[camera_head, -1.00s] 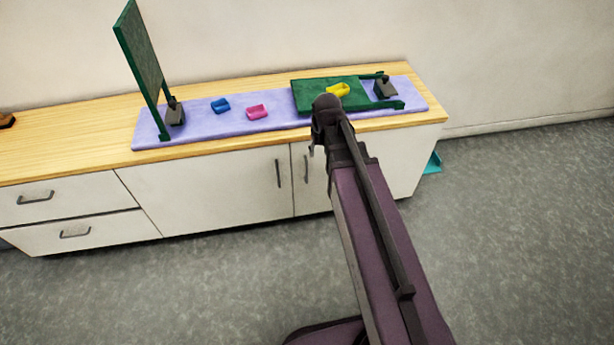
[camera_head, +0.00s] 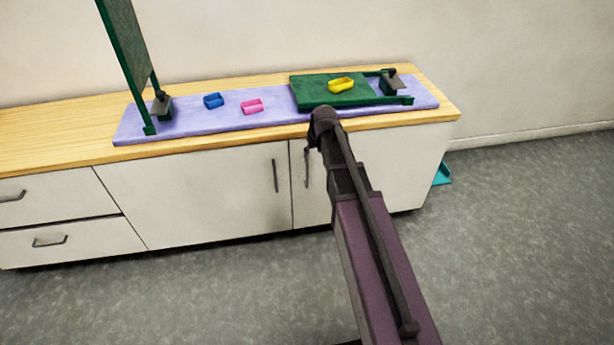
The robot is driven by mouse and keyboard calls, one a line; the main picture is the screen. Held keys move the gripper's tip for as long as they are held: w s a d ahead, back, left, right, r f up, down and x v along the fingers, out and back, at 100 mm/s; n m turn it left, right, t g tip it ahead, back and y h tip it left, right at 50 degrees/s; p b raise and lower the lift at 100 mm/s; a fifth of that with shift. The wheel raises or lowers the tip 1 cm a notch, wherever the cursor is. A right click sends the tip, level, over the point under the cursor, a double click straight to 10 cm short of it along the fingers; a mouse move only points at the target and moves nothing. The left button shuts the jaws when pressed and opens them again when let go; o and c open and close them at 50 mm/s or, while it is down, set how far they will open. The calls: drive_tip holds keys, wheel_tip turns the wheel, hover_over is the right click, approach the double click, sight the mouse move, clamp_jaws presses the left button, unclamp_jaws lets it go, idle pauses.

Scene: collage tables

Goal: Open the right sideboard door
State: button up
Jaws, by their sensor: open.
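The sideboard (camera_head: 200,205) has white fronts and a light wood top. Its right door (camera_head: 310,212) is shut, and my arm hides much of it. The door's dark vertical handle (camera_head: 307,168) is near its left edge. My gripper (camera_head: 311,146) shows only as a small dark part at the arm's end, by the top of this handle. It is open; its fingers are mostly hidden, and I cannot tell whether they touch the handle. The left door (camera_head: 190,200) is also shut, with its handle (camera_head: 275,176) near its right edge.
On top, a lilac mat (camera_head: 190,132) bears a raised green panel (camera_head: 128,45), a flat green panel (camera_head: 310,92), and blue (camera_head: 213,101), pink (camera_head: 252,106) and yellow (camera_head: 341,85) trays. A teal object (camera_head: 442,174) lies on the floor at right. The grey floor (camera_head: 520,240) in front is clear.

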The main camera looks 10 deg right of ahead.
drive_tip(key=shift+w+f, duration=0.2)
drive_tip(key=shift+f, duration=0.2)
drive_tip(key=b+x, duration=1.2)
drive_tip(key=x, duration=0.1)
drive_tip(key=shift+w+f+b, duration=0.15)
drive_tip(key=shift+f+b, duration=0.05)
drive_tip(key=shift+b, duration=0.2)
idle(0.5)
idle(0.3)
clamp_jaws()
